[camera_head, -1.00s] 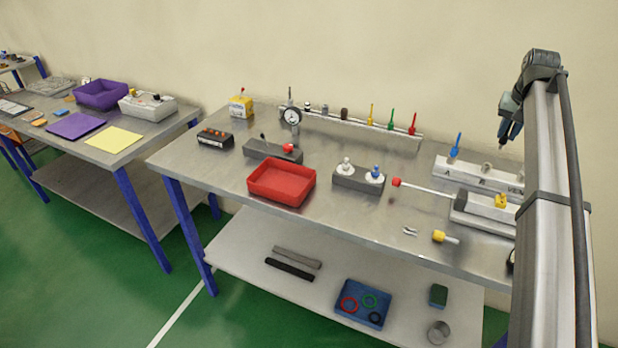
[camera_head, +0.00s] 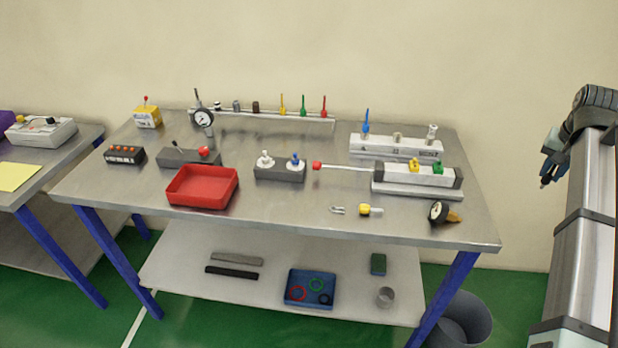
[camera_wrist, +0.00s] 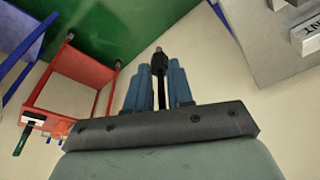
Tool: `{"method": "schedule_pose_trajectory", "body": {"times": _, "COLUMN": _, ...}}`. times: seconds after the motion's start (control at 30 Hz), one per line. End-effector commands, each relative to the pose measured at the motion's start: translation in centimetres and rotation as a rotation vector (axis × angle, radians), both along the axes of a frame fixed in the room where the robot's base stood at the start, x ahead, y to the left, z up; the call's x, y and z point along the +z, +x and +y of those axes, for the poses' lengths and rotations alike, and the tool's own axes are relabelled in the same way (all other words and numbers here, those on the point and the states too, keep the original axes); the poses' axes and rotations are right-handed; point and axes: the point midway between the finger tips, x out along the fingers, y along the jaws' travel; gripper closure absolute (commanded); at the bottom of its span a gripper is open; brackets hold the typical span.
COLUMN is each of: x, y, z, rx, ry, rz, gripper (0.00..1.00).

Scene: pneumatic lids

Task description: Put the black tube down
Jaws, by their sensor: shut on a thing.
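My gripper (camera_wrist: 160,85) is shut on a slim black tube (camera_wrist: 158,62), which stands out between the blue fingers in the wrist view. A paler tip shows at the tube's far end. In the head view my gripper (camera_head: 547,172) is at the far right, in front of the wall and right of the workbench (camera_head: 290,222). It is not over the bench top. The tube is too small to make out clearly there.
A red tray (camera_head: 203,203) stands at the bench's front left. A white block with a blue plug (camera_head: 366,121) and a cylinder unit (camera_head: 418,174) fill the right side. Bare top shows at the front centre. A grey bin (camera_head: 460,320) stands below right.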

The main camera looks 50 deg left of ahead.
Motion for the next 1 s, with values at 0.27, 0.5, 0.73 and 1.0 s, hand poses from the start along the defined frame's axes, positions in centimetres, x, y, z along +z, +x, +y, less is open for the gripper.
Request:
{"method": "schedule_pose_trajectory", "body": {"times": 0.27, "x": -1.2, "y": -1.9, "z": -9.0, "rx": -0.124, "ry": -0.001, "rz": 0.000, "gripper": 1.00}}
{"method": "schedule_pose_trajectory", "body": {"times": 0.5, "x": -1.8, "y": -3.3, "z": -13.0, "rx": -0.174, "ry": 0.000, "rz": 0.000, "gripper": 1.00}}
{"method": "schedule_pose_trajectory", "body": {"times": 0.73, "x": -2.5, "y": -5.5, "z": -15.6, "rx": -0.185, "ry": 0.000, "rz": 0.000, "gripper": 1.00}}
{"method": "schedule_pose_trajectory", "body": {"times": 1.0, "x": -2.7, "y": -6.8, "z": -12.2, "rx": -0.062, "ry": -0.001, "rz": 0.002, "gripper": 1.00}}
